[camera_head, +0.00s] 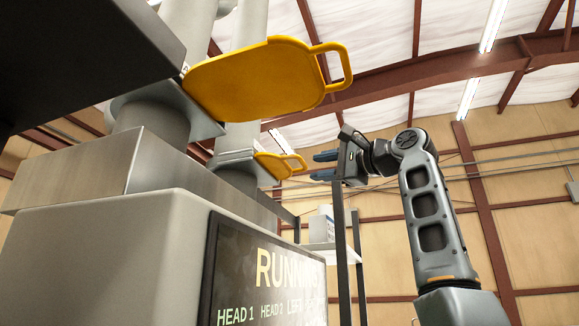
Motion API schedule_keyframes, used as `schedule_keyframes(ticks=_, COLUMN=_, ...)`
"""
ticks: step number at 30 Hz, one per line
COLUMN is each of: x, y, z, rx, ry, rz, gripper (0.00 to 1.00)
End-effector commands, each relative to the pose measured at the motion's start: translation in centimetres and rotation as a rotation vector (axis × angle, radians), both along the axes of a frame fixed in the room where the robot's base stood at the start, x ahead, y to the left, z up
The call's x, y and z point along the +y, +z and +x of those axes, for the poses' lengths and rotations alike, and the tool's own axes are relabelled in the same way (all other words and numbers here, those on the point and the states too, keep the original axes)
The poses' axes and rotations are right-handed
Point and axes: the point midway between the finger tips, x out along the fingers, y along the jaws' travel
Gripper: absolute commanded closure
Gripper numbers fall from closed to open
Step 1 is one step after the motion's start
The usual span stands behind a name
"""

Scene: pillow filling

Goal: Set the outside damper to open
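Two yellow damper plates with loop handles stick out of grey slots on the machine's pipes. The near damper plate (250,78) is large and stands well out of its slot, its handle (341,67) to the right. The farther damper plate (272,163) looks smaller, with its handle (296,164) pointing right. No label shows which one is the outside damper. My gripper (318,165) is just right of the farther handle in the picture. Its two blue fingers are apart, pointing left, with nothing seen between them. I cannot tell how far apart in depth they are.
The grey machine body (110,250) fills the left. Its dark screen (262,285) reads "RUNNING". A dark block (85,60) overhangs at upper left. A metal shelf (325,247) with a white box stands behind. Open air lies to the right of the dampers.

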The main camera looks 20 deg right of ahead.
Motion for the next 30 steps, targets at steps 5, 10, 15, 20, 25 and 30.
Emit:
schedule_keyframes(ticks=5, x=0.5, y=1.9, z=-0.4, rx=0.001, ry=0.016, rz=0.006, gripper=0.63)
schedule_keyframes(ticks=10, x=1.7, y=2.4, z=1.4, rx=0.005, ry=0.019, rz=0.005, gripper=0.63)
schedule_keyframes(ticks=15, x=3.0, y=2.9, z=3.7, rx=0.005, ry=0.018, rz=0.004, gripper=0.63)
schedule_keyframes(ticks=20, x=3.8, y=3.1, z=5.1, rx=0.002, ry=0.016, rz=0.006, gripper=0.63)
schedule_keyframes(ticks=25, x=4.2, y=3.1, z=5.7, rx=0.001, ry=0.016, rz=0.004, gripper=0.63)
schedule_keyframes(ticks=30, x=4.2, y=3.0, z=5.8, rx=0.0, ry=0.016, rz=0.005, gripper=0.63)
